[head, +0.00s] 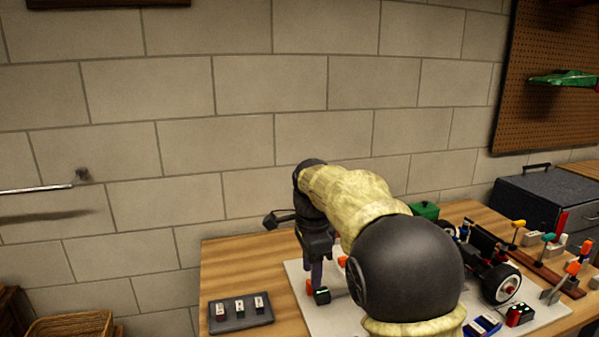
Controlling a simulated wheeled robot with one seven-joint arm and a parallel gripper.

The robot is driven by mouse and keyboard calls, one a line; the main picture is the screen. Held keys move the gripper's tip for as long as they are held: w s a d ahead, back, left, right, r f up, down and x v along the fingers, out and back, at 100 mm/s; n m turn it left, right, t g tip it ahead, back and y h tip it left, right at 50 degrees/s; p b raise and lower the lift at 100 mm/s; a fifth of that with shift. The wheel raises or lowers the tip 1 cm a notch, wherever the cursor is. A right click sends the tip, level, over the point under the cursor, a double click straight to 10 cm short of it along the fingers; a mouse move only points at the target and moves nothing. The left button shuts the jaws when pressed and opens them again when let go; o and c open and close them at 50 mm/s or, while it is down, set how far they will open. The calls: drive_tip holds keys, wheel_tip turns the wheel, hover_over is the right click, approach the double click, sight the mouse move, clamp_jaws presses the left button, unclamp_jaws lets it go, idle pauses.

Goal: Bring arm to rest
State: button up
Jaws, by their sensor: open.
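My arm reaches over the wooden table (230,270) in the head view, its yellow-sleeved links and black joint filling the lower middle. My gripper (326,275) points down over the left part of the white mat (296,270). It is open, and I see nothing held in it. A small dark block with a green top (322,296) is just below the fingers; I cannot tell whether they touch it. The RC racecar (487,262) stands on the mat to the right, with a black wheel (501,283) showing. My arm hides part of the mat and car.
A dark tray (240,323) with small labelled blocks lies at the table's front left. A blue tray (483,327) and a tool rack (545,275) with coloured handles are at right. A dark toolbox (540,205) stands behind. The brick wall (270,80) borders the table.

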drive_tip(key=s+d+f+n+t, duration=0.1)
drive_tip(key=s+d+f+n, duration=0.55)
drive_tip(key=s, duration=0.35)
drive_tip(key=s+d+f+n+t, duration=0.2)
drive_tip(key=s+d+f+n, duration=0.4)
drive_tip(key=s+f+n, duration=0.3)
drive_tip(key=w+p+v, duration=0.2)
drive_tip(key=p+v, duration=1)
drive_tip(key=w+r+p+v, duration=0.1)
drive_tip(key=w+p+v, duration=0.2)
drive_tip(key=p+v, duration=0.9)
drive_tip(key=shift+d+r+m+p, duration=0.15)
drive_tip(key=shift+r+m+p, duration=0.2)
drive_tip(key=shift+r+p, duration=0.15)
drive_tip(key=shift+s, duration=0.15)
drive_tip(key=shift+w, duration=0.2)
drive_tip(key=shift+s+d, duration=0.1)
